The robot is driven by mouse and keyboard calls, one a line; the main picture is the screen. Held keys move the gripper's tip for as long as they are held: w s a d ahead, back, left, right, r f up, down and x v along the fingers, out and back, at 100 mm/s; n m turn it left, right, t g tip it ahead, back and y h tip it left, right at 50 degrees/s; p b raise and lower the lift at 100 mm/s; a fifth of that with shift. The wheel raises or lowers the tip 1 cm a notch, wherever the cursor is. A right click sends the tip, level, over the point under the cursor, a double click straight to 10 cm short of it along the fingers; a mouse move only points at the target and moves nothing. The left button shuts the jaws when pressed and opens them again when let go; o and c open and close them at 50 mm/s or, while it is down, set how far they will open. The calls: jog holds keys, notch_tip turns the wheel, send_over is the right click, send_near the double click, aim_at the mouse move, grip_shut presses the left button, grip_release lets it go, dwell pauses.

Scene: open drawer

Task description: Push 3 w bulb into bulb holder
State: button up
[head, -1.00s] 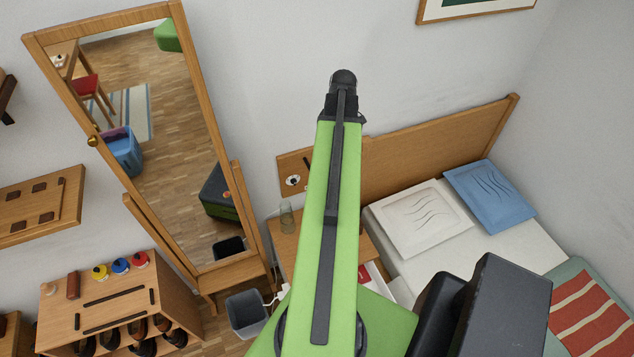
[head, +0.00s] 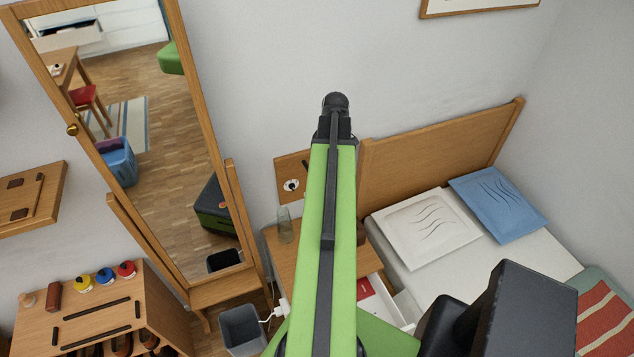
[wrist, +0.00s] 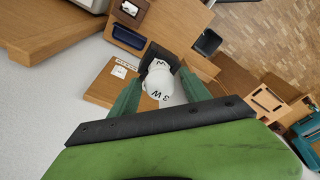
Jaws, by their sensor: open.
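The white 3 w bulb (wrist: 158,82), with dark lettering on it, shows between my green fingers in the wrist view. My gripper (wrist: 160,74) is open, one finger on each side of the bulb; I cannot tell whether either touches it. A dark bulb holder (wrist: 154,52) is right behind the bulb, near a wooden board (wrist: 103,90) with a small white plate. The bulb hides part of the holder, so I cannot tell how deep it sits. In the head view my arm covers the bulb and gripper.
In the head view a wooden nightstand (head: 284,262) carries a clear glass (head: 284,226) and has an open drawer (head: 383,300). A bed with a wooden headboard (head: 435,178) is to the right. A tall mirror (head: 150,160) and a grey bin (head: 242,330) stand left.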

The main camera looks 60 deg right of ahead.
notch_tip(320, 180, down, 2)
jog(key=shift+w+f+b, duration=0.15)
jog(key=shift+b, duration=0.3)
grip_shut()
